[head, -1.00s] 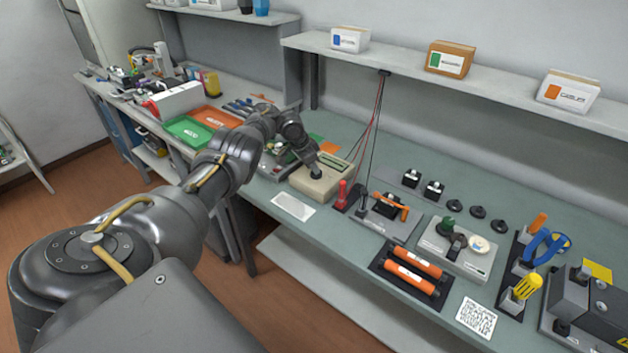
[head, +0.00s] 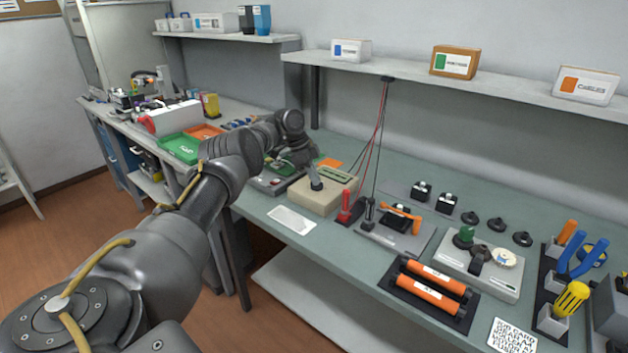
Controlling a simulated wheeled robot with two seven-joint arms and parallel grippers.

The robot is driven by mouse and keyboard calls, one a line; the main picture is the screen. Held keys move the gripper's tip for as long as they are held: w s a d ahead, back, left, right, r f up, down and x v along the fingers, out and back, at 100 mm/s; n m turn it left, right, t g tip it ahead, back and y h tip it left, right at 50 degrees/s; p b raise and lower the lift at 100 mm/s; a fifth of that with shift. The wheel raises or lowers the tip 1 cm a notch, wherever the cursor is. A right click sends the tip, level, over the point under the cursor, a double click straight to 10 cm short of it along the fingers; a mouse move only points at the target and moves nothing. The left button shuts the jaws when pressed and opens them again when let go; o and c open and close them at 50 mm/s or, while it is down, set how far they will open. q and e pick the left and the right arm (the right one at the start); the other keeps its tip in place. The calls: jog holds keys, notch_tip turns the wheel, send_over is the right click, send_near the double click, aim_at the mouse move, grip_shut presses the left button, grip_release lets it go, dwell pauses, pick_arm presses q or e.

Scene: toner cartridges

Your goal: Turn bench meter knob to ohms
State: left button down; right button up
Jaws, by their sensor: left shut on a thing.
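The bench meter (head: 311,200) is a beige box with a greenish display (head: 337,176) along its top back edge. It sits on the green-grey bench in the middle of the head view. My left arm reaches across from the lower left. My left gripper (head: 316,183) points down at the meter's top face and is shut on the meter's dark knob. The fingers hide most of the knob, so its pointer and its setting cannot be read. My right gripper is not in view.
Red and black probes (head: 348,205) stand right of the meter, with thin leads hanging from the shelf. A white card (head: 291,219) lies in front of it. Orange cartridges (head: 432,287) lie in a black tray farther right. Green and orange trays are at the back left.

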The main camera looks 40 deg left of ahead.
pick_arm(q)
jog(key=shift+f, duration=0.1)
jog(key=c, duration=1.5)
grip_release()
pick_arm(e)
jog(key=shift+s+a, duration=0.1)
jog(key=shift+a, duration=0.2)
pick_arm(q)
jog(key=shift+a+r, duration=0.1)
jog(key=shift+r, duration=0.2)
jog(key=v, duration=1)
jog(key=shift+r+b, duration=0.15)
jog(key=shift+b, duration=0.2)
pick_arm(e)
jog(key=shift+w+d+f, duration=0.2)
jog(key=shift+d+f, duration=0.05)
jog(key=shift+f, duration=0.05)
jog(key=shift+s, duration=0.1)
